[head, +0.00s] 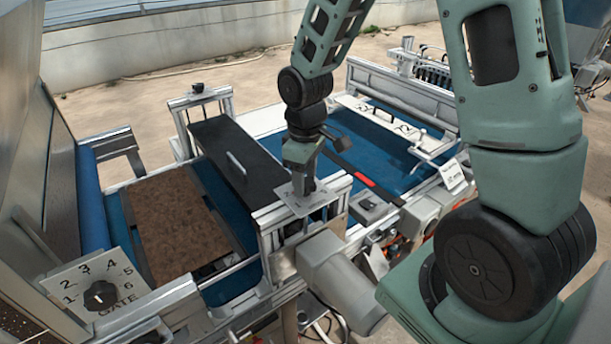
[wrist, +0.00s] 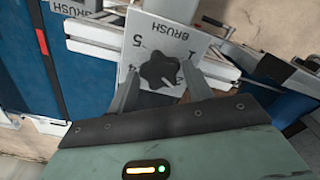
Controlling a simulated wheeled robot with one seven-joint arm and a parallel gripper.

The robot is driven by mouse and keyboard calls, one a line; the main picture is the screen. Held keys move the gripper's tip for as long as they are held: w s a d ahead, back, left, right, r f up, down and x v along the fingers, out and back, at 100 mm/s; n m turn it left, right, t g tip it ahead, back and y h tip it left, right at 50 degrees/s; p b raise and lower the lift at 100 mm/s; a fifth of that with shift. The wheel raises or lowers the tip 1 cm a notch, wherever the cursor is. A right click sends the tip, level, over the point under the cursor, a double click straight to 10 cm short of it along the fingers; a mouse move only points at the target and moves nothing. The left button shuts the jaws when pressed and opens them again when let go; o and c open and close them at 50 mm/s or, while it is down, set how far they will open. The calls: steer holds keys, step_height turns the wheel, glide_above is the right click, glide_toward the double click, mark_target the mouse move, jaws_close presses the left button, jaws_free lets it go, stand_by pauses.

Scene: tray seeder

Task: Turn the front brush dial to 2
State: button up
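The front brush dial is a black lobed knob (wrist: 160,71) on a light plate (wrist: 196,42) marked BRUSH, with a 5 and a 1 readable in the wrist view. Its other numbers are partly hidden, and I cannot tell where the knob points. My gripper (wrist: 159,68) is open, with one finger on each side of the knob; contact is not clear. In the head view my gripper (head: 302,186) points down over the plate (head: 318,203) on the front rail, and hides the knob.
A GATE dial (head: 100,295) stands at the lower left. Another black knob (head: 198,87) sits on the far rail. Between the rails is a dark cover with a handle (head: 237,165). A soil-filled tray (head: 180,228) lies left of it. A grey motor (head: 340,282) sticks out below my gripper.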

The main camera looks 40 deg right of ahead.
mark_target(306, 181)
steer(key=shift+o, duration=0.9)
step_height(306, 181, up, 17)
steer(key=b, duration=0.2)
steer(key=shift+r+b, duration=0.2)
steer(key=shift+b, duration=0.2)
steer(key=s+a+f+n+b, duration=0.1)
steer(key=s+a+f+b, duration=0.4)
steer(key=s+a+f, duration=1.1)
steer(key=s+a, duration=0.2)
steer(key=s, duration=0.2)
steer(key=shift+f+n+y+b, duration=0.3)
steer(key=shift+f+n+b, duration=0.1)
